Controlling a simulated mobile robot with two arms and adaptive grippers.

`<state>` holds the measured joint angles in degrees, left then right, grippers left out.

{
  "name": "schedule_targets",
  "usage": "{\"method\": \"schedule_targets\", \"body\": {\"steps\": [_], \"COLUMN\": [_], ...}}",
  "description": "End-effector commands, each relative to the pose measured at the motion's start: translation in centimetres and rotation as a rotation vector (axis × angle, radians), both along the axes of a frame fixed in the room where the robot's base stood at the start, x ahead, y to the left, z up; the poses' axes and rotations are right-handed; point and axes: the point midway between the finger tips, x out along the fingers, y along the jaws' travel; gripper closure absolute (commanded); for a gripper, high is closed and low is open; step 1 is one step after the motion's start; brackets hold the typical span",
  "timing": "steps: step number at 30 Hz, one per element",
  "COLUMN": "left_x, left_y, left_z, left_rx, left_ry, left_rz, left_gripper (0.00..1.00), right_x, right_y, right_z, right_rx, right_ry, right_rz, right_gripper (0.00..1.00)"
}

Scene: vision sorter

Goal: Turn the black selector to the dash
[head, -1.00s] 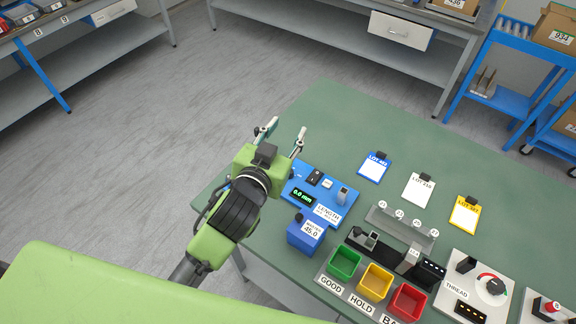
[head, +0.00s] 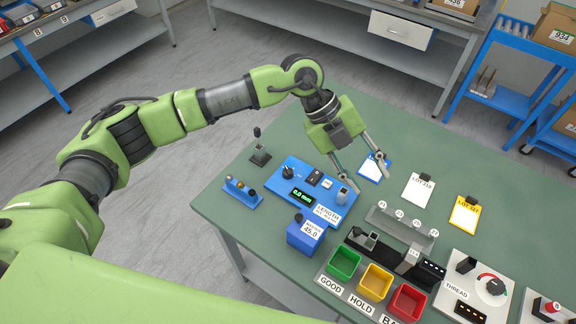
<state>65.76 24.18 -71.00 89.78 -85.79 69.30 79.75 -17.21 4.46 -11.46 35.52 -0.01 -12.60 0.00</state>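A black round knob (head: 495,287) sits on the white THREAD panel (head: 452,298) at the lower right, beside a red arc. Another small black knob (head: 288,172) is on the blue LENGTH device (head: 318,182). I cannot tell which is the selector, and I cannot make out a dash or either pointer. My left gripper (head: 371,174) is open and empty above the table, right of the LENGTH device and over the blue-edged LOT card. It is apart from both knobs. My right gripper is out of view.
Green, yellow and red bins (head: 343,263) stand along the front of the green table (head: 310,115). A blue block (head: 306,237), a grey rack (head: 400,222) and LOT cards (head: 419,189) stand nearby. The table's back is clear.

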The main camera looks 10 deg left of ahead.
Motion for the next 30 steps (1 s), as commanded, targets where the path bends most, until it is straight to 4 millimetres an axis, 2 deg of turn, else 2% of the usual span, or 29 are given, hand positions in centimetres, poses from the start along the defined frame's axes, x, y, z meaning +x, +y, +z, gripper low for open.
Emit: {"method": "schedule_targets", "body": {"steps": [1, 3, 6, 9, 12, 17, 30], "left_x": [2.1, 4.2, 6.4, 7.5, 7.8, 7.8, 7.7], "left_y": [3.6, 8.3, 13.8, 17.2, 18.6, 18.7, 18.5], "left_z": [-0.6, -1.1, -0.6, 0.1, 0.3, -1.2, -10.1], "left_rx": [0.146, 0.325, 0.518, 0.627, 0.674, 0.680, 0.676], "left_ry": [-0.021, -0.035, -0.048, -0.055, -0.055, -0.051, -0.052], "left_rz": [0.035, 0.092, 0.174, 0.232, 0.257, 0.258, 0.255], "left_gripper": [0.62, 0.62, 0.62, 0.62, 0.62, 0.62, 0.62], "right_x": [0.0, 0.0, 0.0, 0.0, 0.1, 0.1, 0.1], "right_y": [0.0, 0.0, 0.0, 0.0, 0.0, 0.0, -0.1], "right_z": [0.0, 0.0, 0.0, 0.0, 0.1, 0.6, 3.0], "right_rx": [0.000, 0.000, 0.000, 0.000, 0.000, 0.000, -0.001], "right_ry": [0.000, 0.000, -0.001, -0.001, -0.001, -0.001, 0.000], "right_rz": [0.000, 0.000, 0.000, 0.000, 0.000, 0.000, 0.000], "right_gripper": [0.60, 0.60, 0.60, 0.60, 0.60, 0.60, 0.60]}}
